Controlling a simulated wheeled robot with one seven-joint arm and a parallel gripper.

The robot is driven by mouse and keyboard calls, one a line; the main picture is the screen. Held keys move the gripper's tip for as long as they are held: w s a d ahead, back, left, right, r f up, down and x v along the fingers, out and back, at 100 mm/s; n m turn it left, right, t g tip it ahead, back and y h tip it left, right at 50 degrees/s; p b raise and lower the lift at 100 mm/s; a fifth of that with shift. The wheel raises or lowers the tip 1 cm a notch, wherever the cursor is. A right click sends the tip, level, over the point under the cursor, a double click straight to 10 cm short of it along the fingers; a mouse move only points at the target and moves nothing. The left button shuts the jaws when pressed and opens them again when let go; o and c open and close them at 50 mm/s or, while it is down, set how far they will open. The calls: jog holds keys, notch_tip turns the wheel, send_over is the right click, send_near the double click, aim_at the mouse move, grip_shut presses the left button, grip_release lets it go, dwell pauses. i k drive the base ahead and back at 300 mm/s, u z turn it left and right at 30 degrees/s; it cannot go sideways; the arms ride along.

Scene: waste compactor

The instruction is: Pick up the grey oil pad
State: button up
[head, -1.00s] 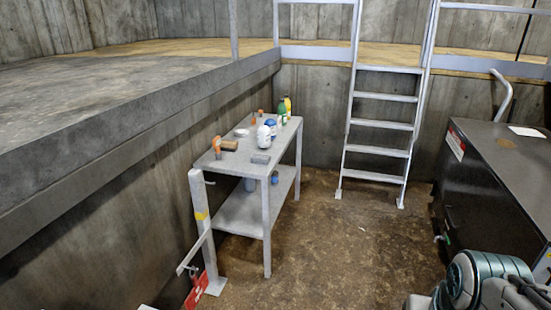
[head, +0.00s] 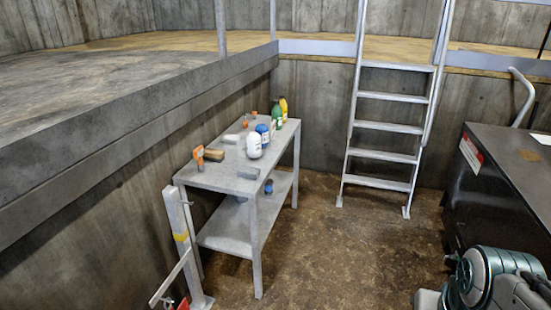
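A small flat grey block (head: 248,172), which looks like the grey oil pad, lies at the front right edge of the grey metal table (head: 210,178). Its exact shape and material are too small to tell. Bare tabletop lies to its left, and a white bottle (head: 254,146) stands behind it. Part of my arm shows at the lower right, well away from the table. My gripper is not in view, so whether it is open or shut does not show.
An orange-handled tool (head: 199,157), a brown block (head: 214,155), and blue, green (head: 277,116) and yellow bottles share the tabletop. A grey post (head: 180,235) stands at its near left corner. A ladder (head: 386,127) and dark cabinet (head: 500,190) flank open brown floor (head: 330,250).

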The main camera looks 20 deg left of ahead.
aim_at(251, 173)
jog(key=u, duration=0.25)
jog(key=i, duration=1.55)
jog(key=u, duration=1)
jog(key=i, duration=1.2)
jog(key=u, duration=0.6)
